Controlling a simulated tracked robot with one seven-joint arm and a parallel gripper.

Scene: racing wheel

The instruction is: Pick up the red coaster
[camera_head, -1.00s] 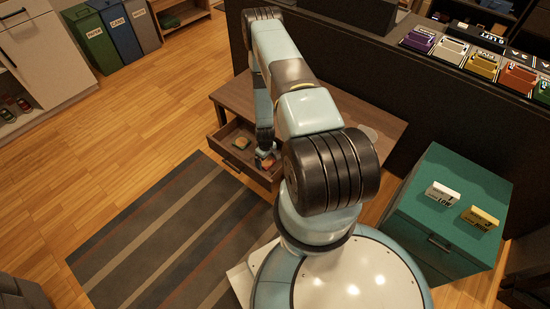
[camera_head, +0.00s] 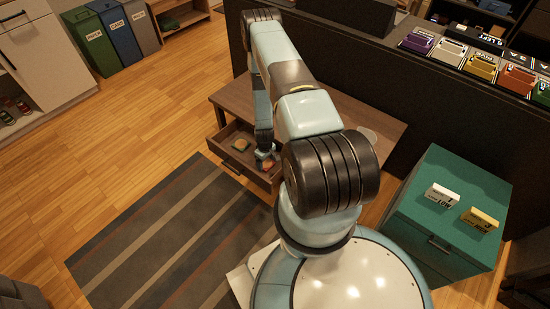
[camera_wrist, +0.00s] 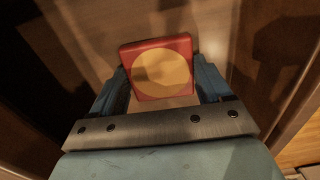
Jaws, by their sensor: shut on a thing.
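The red coaster (camera_wrist: 183,94) is a red square with a yellow-orange disc in its middle. In the wrist view it sits slightly tilted between the two blue fingers of my gripper (camera_wrist: 162,84), which is shut on it. In the head view my gripper (camera_head: 265,158) is low in the open drawer (camera_head: 222,141) of the brown table. The coaster is mostly hidden there by my arm, and I cannot tell whether it touches the drawer floor.
Another coaster-like item (camera_head: 240,145) lies in the drawer to the left of my gripper. The drawer walls are close around it. A striped rug (camera_head: 165,240) lies in front. A green-topped cabinet (camera_head: 450,205) stands at the right.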

